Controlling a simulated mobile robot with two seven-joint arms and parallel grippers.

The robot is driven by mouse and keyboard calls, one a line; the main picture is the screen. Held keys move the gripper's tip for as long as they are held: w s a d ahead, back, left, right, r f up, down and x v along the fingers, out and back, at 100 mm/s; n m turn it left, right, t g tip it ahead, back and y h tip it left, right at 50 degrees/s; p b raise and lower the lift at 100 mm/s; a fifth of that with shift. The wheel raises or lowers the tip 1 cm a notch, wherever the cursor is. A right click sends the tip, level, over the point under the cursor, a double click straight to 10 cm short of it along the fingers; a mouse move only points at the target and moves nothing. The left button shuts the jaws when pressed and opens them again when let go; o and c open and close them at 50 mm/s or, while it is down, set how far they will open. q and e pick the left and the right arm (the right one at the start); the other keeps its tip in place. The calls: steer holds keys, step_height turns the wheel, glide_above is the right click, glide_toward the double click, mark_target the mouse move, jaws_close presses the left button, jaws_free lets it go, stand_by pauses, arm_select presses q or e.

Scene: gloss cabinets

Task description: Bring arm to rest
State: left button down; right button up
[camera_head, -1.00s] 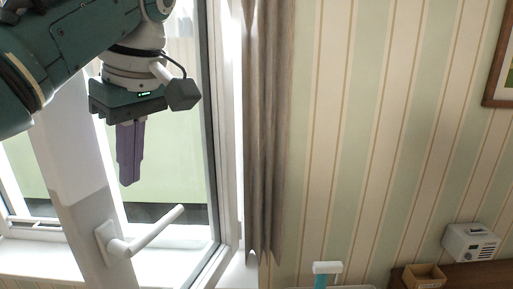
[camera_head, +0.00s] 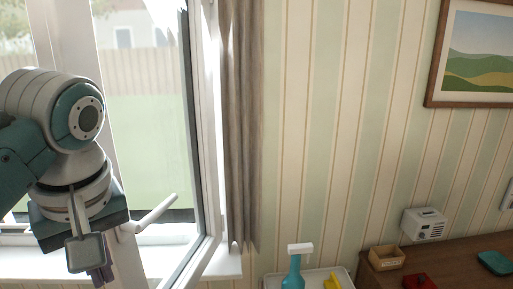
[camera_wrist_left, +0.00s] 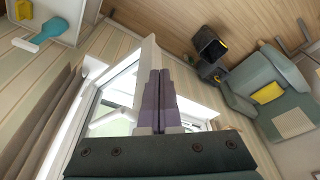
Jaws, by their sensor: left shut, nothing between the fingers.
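My left gripper (camera_head: 103,275) hangs at the lower left of the head view, in front of the window frame. Its purple fingers are together with nothing between them, and they also show shut in the left wrist view (camera_wrist_left: 160,90). The white window handle (camera_head: 152,215) is just to the right of the gripper in the head view; the fingers look apart from it. The window sash (camera_head: 205,130) stands open at an angle. My right gripper is in neither view.
A grey-brown curtain (camera_head: 240,130) hangs right of the window. A blue spray bottle (camera_head: 293,272) stands on a white surface below. A wooden box (camera_head: 386,258), a white radio (camera_head: 424,224) and a red item (camera_head: 420,282) are on the brown cabinet. An armchair (camera_wrist_left: 270,90) shows in the wrist view.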

arm_select(q)
steer(key=s+d+r+m+t+h+p, duration=0.1)
steer(key=s+m+p, duration=0.4)
steer(key=s, duration=1.6)
steer(key=m+h, duration=0.1)
steer(key=m, duration=0.4)
steer(key=shift+s+r+m+t, duration=0.15)
steer(key=shift+r+m+t, duration=0.15)
steer(key=shift+r+m, duration=0.1)
